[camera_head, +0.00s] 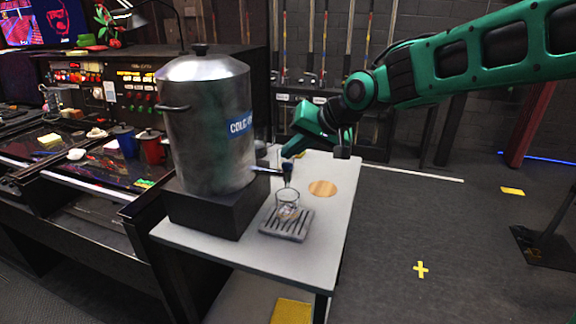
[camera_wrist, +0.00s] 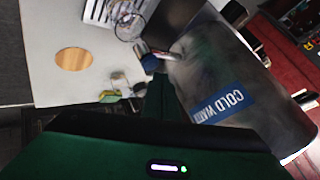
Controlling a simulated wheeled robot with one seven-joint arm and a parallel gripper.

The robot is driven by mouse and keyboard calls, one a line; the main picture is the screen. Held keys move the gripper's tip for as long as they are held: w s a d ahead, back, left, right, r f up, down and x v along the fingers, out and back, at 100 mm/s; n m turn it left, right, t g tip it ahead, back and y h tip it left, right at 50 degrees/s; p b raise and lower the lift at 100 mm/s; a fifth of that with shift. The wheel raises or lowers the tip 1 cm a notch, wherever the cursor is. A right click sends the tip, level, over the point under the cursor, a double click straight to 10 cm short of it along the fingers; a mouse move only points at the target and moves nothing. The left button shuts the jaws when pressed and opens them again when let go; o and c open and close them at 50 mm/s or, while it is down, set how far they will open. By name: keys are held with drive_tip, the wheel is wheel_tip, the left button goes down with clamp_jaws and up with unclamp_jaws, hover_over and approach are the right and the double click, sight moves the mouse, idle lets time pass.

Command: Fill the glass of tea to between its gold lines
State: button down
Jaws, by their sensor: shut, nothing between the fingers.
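A clear glass (camera_head: 288,198) stands upright on a slotted drip tray (camera_head: 298,234) under the tap (camera_head: 287,170) of a large steel urn (camera_head: 205,120). The glass also shows in the wrist view (camera_wrist: 129,27). A trace of amber seems to show low in it, but the level and the gold lines are too small to tell. The urn's blue label reads "COLD WAT…" in the wrist view (camera_wrist: 225,100). My gripper (camera_head: 287,153) is shut and empty, just above and behind the tap. In the wrist view its fingers (camera_wrist: 159,82) point at the tap's dark handle (camera_wrist: 150,60); contact is unclear.
The urn sits on a black block (camera_head: 215,210) on a pale table (camera_head: 335,200). A round wooden disc (camera_head: 322,188) lies right of the tap. Small items, one green and yellow (camera_wrist: 110,96), lie near my fingers. A cluttered console (camera_head: 95,160) stands left; floor at right is mostly open.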

sight(291, 166)
drive_tip(key=shift+r, duration=0.1)
drive_tip(key=shift+r, duration=2.55)
drive_tip(key=s+d+f+m+g+h, duration=0.1)
drive_tip(key=s+d+f+m+h, duration=0.25)
drive_tip(key=d, duration=0.85)
drive_tip(key=s+d+f+n+h, duration=0.15)
drive_tip(key=s+d+f, duration=0.35)
drive_tip(key=d, duration=0.8)
drive_tip(key=s+d+f+m+g, duration=0.1)
drive_tip(key=s+d, duration=0.3)
drive_tip(key=s, duration=0.5)
drive_tip(key=s+d+f+m+g+h, duration=0.1)
drive_tip(key=s+d+f, duration=0.3)
drive_tip(key=s, duration=0.5)
drive_tip(key=s+d+f+m+g, duration=0.2)
drive_tip(key=s+d+g, duration=0.1)
drive_tip(key=s+d, duration=0.3)
drive_tip(key=s, duration=0.2)
drive_tip(key=shift+s+f+m+g, duration=0.3)
drive_tip(key=shift+s+f, duration=0.05)
drive_tip(key=shift+s, duration=0.05)
